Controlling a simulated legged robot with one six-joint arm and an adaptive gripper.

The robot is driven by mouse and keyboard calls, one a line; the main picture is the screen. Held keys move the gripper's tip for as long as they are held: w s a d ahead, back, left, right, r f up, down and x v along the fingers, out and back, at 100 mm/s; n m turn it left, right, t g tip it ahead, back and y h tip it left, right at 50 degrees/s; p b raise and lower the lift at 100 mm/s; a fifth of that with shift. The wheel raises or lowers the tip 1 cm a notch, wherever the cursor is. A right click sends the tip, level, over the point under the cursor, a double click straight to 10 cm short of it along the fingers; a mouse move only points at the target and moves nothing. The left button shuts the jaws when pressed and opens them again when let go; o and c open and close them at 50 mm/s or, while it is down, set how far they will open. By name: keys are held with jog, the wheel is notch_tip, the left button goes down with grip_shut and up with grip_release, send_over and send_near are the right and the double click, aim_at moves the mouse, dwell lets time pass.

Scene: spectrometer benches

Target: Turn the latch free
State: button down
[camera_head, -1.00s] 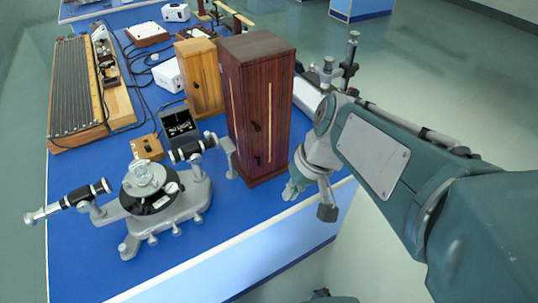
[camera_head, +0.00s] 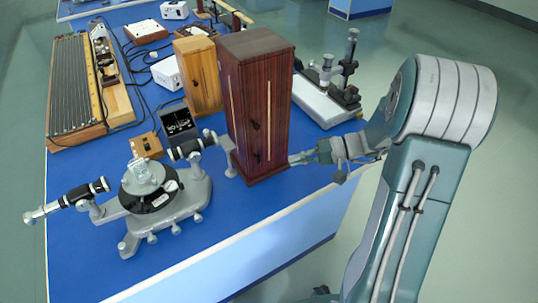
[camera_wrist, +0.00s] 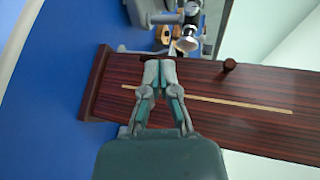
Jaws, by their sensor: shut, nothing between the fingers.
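A tall dark red-brown wooden cabinet (camera_head: 258,85) stands upright on the blue bench, with pale inlaid strips. Its front bears two small dark fittings, an upper one (camera_head: 256,126) and a lower one (camera_head: 257,158); which is the latch I cannot tell. My gripper (camera_head: 295,158) is shut and empty, beside the cabinet's lower right edge at about the lower fitting's height. In the wrist view the cabinet (camera_wrist: 250,125) lies sideways, and my closed fingertips (camera_wrist: 160,62) overlap its edge. A round dark knob (camera_wrist: 229,65) sticks out farther right. Contact is unclear.
A grey spectrometer (camera_head: 160,200) stands close left of the cabinet, its eyepiece arm near the front. A lighter wooden cabinet (camera_head: 198,75) stands behind. A microscope-like instrument (camera_head: 330,85) stands to the right. The blue bench top (camera_head: 225,210) is clear in front.

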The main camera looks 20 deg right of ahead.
aim_at(258, 159)
jog(key=w+d+f+m+t+y, duration=0.1)
jog(key=w+d+f+m+t, duration=0.1)
jog(key=d+f+t, duration=0.3)
jog(key=w+d, duration=0.1)
jog(key=d, duration=0.1)
jog(key=shift+w+d+m, duration=0.25)
jog(key=shift+d+m, duration=0.05)
jog(key=shift+a, duration=0.1)
jog(key=x, duration=0.9)
jog(key=shift+a+r, duration=0.1)
jog(key=shift+r, duration=0.05)
jog(key=a, duration=0.3)
jog(key=shift+s+a, duration=0.1)
jog(key=shift+a, duration=0.2)
jog(key=shift+s+a, duration=0.15)
jog(key=shift+a, duration=0.35)
jog(key=shift+d, duration=0.15)
